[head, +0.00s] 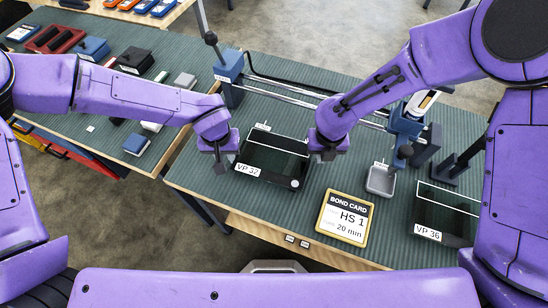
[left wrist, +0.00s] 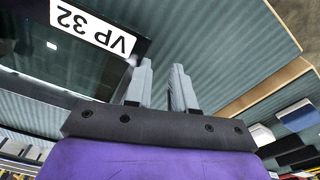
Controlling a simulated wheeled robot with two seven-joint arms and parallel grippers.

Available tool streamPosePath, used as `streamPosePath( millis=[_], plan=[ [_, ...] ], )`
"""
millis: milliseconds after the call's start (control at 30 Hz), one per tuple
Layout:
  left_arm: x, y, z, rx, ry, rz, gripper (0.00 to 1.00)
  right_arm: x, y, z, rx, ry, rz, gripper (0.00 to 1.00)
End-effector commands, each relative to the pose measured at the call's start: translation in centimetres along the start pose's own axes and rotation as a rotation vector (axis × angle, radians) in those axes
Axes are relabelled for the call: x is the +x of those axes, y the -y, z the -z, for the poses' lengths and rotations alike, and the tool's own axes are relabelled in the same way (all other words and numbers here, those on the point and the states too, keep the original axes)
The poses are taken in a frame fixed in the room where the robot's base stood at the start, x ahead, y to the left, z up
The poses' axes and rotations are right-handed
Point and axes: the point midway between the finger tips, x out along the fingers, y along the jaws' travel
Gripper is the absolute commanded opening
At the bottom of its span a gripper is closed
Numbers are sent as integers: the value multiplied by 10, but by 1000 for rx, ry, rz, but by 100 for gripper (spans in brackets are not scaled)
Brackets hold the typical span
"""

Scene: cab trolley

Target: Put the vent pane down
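The dark glass vent pane labelled VP 32 (head: 270,163) appears to lie flat on the green ribbed bench mat in the head view. Its label and dark surface also show in the left wrist view (left wrist: 75,55). My left gripper (head: 219,168) is at the pane's left edge. In the left wrist view its fingers (left wrist: 162,80) are apart, with bare mat between them and the pane's edge beside one finger. My right gripper (head: 326,152) is at the pane's right edge; its fingertips are too small and dark to tell whether they hold it.
A second pane, VP 36 (head: 440,215), lies at the right. A yellow-framed bond card (head: 345,217) reading HS 1, 20 min, and a small grey tray (head: 381,181) sit between. Metal rails (head: 285,85) run behind. A side bench (head: 100,95) at left carries boxes.

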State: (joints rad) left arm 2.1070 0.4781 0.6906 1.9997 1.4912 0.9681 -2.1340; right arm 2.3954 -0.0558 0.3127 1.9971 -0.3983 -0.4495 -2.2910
Motion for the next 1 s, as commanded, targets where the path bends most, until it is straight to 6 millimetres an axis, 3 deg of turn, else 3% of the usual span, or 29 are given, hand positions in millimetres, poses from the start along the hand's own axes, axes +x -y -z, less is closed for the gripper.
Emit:
streamPosePath(
  millis=[133,233,533,900,1000],
  plan=[
    [0,0,0,1,0,1,26,0,1,0,-1,0,1,0],
    [0,1,0,1,1,1,26,0,1,0,-1,0,1,26],
    [-7,1,0,0,-1,1,26,0,1,0,-1,0,2,26],
    [-94,0,0,-1,-4,0,26,0,1,0,-1,0,2,26],
    [-110,1,0,-1,-3,1,26,0,1,0,-1,0,2,26]
  ],
)
